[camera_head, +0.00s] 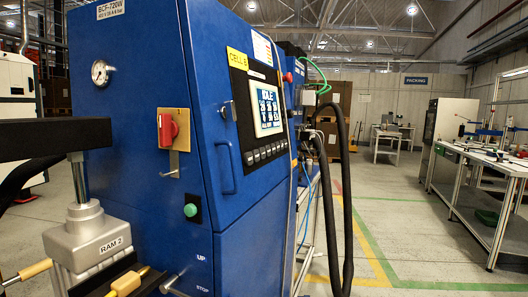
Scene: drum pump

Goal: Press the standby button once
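A blue machine cabinet (135,65) fills the left and middle of the view. Its sloped front has a dark panel with a lit display (267,107) and a row of small grey buttons (266,153) beneath it. Their labels are too small to read, so I cannot tell which one is standby. On the cabinet's side are a round green button (190,210) on a black plate and a red rotary switch (167,130) on a tan plate. My gripper is not in view.
A grey block marked RAM 2 (88,238) with a metal rod and a dark beam (55,138) stands at the near left. A blue handle (228,168) juts from the cabinet. Black hoses (345,190) hang at its right. Floor is clear before the workbench (480,165).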

